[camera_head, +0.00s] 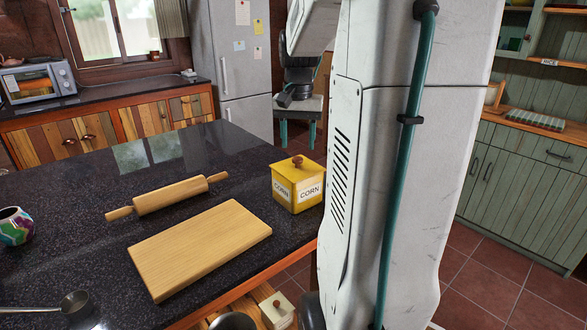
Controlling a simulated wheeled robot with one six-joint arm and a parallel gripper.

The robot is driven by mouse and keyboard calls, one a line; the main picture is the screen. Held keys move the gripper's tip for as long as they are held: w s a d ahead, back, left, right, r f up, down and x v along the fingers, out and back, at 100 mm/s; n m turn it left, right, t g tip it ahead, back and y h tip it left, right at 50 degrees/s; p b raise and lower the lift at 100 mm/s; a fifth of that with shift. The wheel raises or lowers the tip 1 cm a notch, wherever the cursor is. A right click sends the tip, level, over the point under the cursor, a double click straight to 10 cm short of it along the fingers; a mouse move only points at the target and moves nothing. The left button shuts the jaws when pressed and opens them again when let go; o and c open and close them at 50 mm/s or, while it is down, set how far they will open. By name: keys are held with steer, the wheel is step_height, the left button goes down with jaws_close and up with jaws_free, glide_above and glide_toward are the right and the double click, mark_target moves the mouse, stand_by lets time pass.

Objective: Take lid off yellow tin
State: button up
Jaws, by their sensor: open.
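The yellow tin (296,193), labelled CORN on two faces, stands upright near the right edge of the dark countertop. Its yellow lid (296,172) sits on top and has a round brown knob (297,160). My gripper (288,97) shows as a dark shape below a white arm link at the top middle. It is open and empty, apart from the tin and higher in the picture. Its fingers are small and partly lost against the background.
A wooden board (198,248) and a rolling pin (167,195) lie left of the tin. A colourful cup (15,226) and a metal scoop (74,303) are farther left. My white arm column blocks the view just right of the tin.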

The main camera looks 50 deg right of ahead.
mark_target(298, 158)
step_height(298, 158, down, 4)
steer(key=shift+w+d+f, duration=0.1)
steer(key=shift+f, duration=0.1)
steer(key=c, duration=1)
steer(key=shift+c, duration=0.2)
steer(key=shift+r, duration=0.1)
